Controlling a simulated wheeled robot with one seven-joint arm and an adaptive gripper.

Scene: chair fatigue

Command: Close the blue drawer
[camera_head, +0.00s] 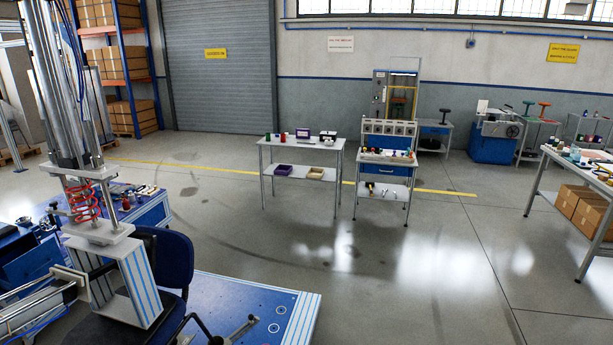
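A blue drawer front (385,170) shows under the top of the small workstation (384,187) near the middle of the room. It is small and far off in the head view, and I cannot tell how far it stands open. My gripper is not in view.
A grey metal table (300,204) with a lower shelf stands just left of the workstation. A chair test rig (100,240) with a dark blue chair (172,262) fills the left. Another table (548,168) with cardboard boxes below is at right. Open floor lies between.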

